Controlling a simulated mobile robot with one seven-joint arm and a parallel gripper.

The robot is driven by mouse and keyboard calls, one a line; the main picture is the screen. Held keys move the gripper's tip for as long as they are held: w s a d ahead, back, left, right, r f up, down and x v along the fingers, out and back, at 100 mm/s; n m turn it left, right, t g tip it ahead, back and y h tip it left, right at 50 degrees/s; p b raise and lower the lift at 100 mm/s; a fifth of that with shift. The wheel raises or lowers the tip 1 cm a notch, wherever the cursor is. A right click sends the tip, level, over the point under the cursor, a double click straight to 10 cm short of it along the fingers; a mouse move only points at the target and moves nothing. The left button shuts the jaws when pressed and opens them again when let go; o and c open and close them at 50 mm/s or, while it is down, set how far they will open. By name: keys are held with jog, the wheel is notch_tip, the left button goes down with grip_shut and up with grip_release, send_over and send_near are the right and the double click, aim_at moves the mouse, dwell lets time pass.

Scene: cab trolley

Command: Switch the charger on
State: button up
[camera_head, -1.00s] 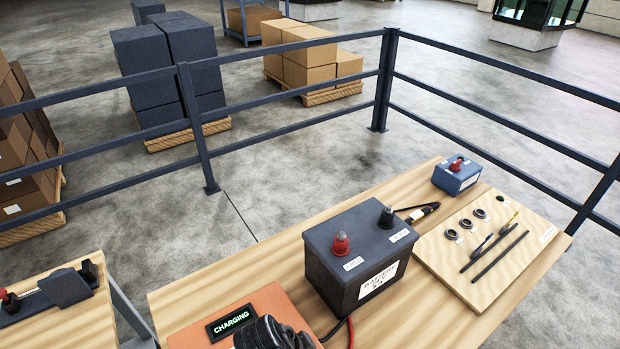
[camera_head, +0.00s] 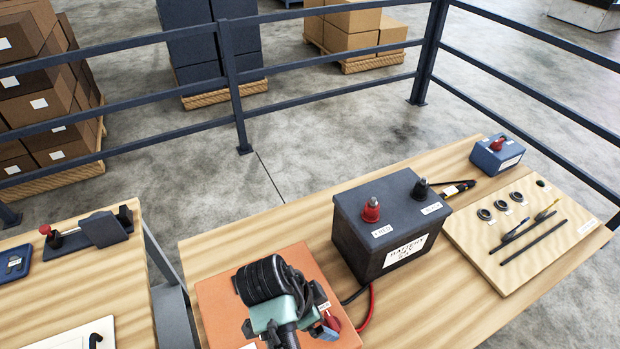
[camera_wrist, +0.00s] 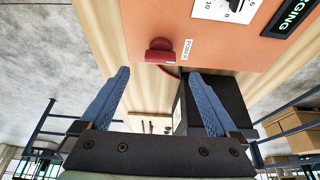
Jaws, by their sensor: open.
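The charger is an orange box (camera_head: 222,292) on the wooden bench, left of the black battery (camera_head: 385,225). Its red power switch (camera_wrist: 159,52) is on the orange panel in the wrist view, beside a small white label. The switch is partly seen in the head view (camera_head: 333,321), close to my blue fingers. My gripper (camera_wrist: 160,76) is open and empty, its two fingers spread either side of the switch's line and short of it. A dark display (camera_wrist: 293,16) reads "...GING" at the panel edge; my arm hides it in the head view.
Red and black cables run between charger and battery. A tool board (camera_head: 520,240) and small blue box (camera_head: 497,155) stand at right. A second bench (camera_head: 90,290) is at left across a gap. A dark railing (camera_head: 330,65) runs behind.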

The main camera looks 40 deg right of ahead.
jog(key=v, duration=0.6)
jog(key=shift+r, duration=0.25)
jog(key=shift+a, duration=0.15)
